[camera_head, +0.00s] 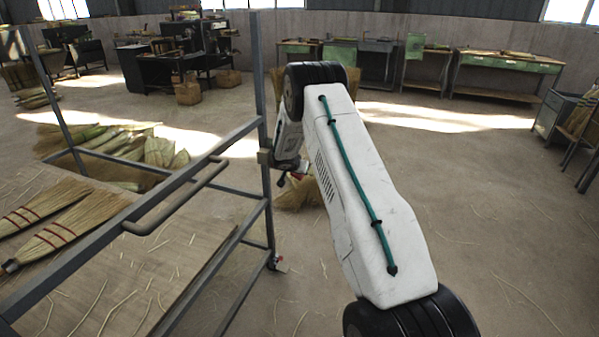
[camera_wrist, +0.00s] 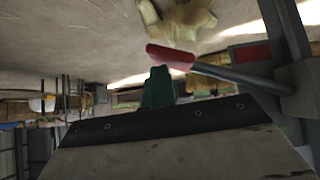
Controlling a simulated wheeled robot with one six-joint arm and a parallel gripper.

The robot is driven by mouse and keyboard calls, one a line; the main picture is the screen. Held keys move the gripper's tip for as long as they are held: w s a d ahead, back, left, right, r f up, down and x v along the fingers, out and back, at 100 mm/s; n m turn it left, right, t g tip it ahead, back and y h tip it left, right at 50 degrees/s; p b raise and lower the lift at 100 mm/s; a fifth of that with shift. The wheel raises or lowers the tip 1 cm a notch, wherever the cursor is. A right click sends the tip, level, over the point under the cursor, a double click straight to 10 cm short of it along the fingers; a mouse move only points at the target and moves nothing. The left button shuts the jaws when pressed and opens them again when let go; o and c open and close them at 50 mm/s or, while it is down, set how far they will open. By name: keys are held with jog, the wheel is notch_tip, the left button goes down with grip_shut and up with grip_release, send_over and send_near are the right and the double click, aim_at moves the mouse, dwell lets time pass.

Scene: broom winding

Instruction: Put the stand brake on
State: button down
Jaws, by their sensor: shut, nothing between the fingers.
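The stand is a grey metal frame whose post (camera_head: 262,120) stands left of my arm in the head view. A lever with a red grip (camera_wrist: 171,58) and a dark rod crosses the wrist view, running right to a grey bracket. I take it for the stand brake. A small red spot beside the post in the head view seems to be the same grip, partly hidden by my arm. My gripper (camera_wrist: 158,88) is shut and empty, its green fingertips close to the red grip. I cannot tell whether they touch. In the head view its fingers are hidden.
Brooms (camera_head: 75,225) lie at left. Benches (camera_head: 505,62) line the wall; floor at right is mostly clear.

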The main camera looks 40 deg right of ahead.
jog(key=shift+s+a+f, duration=0.1)
jog(key=shift+s+f, duration=0.05)
jog(key=shift+f, duration=0.15)
jog(key=s+a+r, duration=0.3)
jog(key=s+r, duration=0.4)
jog(key=r, duration=0.3)
jog(key=shift+s+a+r, duration=0.15)
jog(key=shift+a+r, duration=0.15)
jog(key=shift+a, duration=0.05)
